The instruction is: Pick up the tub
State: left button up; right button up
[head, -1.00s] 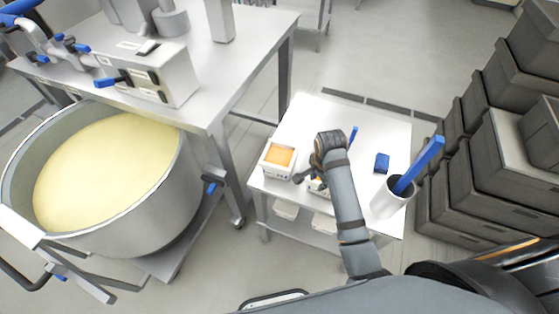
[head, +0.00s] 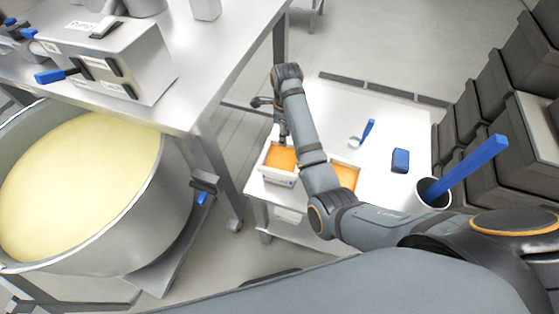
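A white tub with orange filling (head: 279,178) stands at the left edge of the small white table. A second tub with orange filling (head: 347,176) stands to its right, partly hidden behind my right arm. My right gripper (head: 283,138) points down at the far rim of the left tub. Its fingers are small and partly covered by the wrist, so I cannot tell whether they are open or shut, or touching the rim. The left tub appears to rest on the table. My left gripper is not in view.
The small table (head: 385,115) also holds a blue-handled scoop (head: 362,134), a blue block (head: 400,161) and a white container with a blue-handled tool (head: 467,170). A large vat of yellow mass (head: 75,185) stands left. Dark crates (head: 485,125) are stacked right.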

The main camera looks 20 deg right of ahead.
jog(key=shift+w+f, duration=0.4)
send_over(286, 157)
jog(key=f, duration=0.3)
jog(key=f+p, duration=0.1)
jog(key=shift+w+a+f, duration=0.15)
jog(key=shift+a+f, duration=0.15)
jog(key=shift+a, duration=0.05)
jog(key=shift+w+f, duration=0.1)
jog(key=shift+f, duration=0.25)
jog(key=f, duration=0.3)
jog(key=f+p, duration=0.1)
jog(key=shift+d+f, duration=0.3)
jog(key=shift+d, duration=0.1)
jog(key=shift+f, duration=0.25)
grip_shut()
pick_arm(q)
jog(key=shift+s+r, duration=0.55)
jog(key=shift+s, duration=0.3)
pick_arm(e)
jog(key=shift+r, duration=0.1)
